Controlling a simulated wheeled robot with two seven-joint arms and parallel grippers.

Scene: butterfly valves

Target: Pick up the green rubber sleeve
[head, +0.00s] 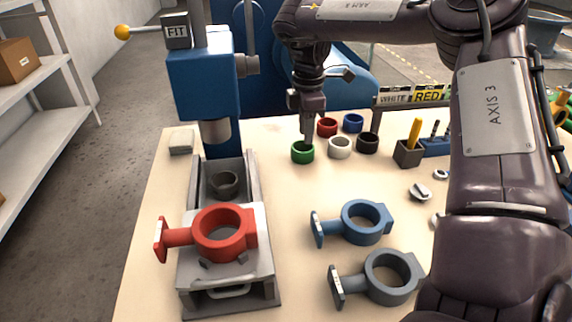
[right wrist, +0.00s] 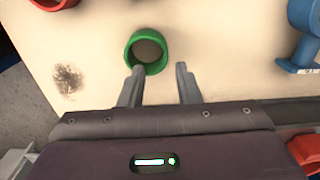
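The green rubber sleeve (head: 302,153) is a short open ring standing on the table, right of the grey press fixture. My right gripper (head: 308,137) points down just above it in the head view. In the right wrist view the green sleeve (right wrist: 146,51) lies at the tip of the left finger, and the fingers of my right gripper (right wrist: 159,70) are apart with nothing between them. One fingertip overlaps the sleeve's near rim; I cannot tell whether it touches. My left gripper is out of view.
Red (head: 327,127), blue (head: 353,122), white (head: 340,147) and black (head: 367,143) sleeves stand close by on the right. A red valve body (head: 220,228) sits on the press fixture (head: 262,270). Blue (head: 365,222) and grey (head: 388,278) valve bodies lie nearer.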

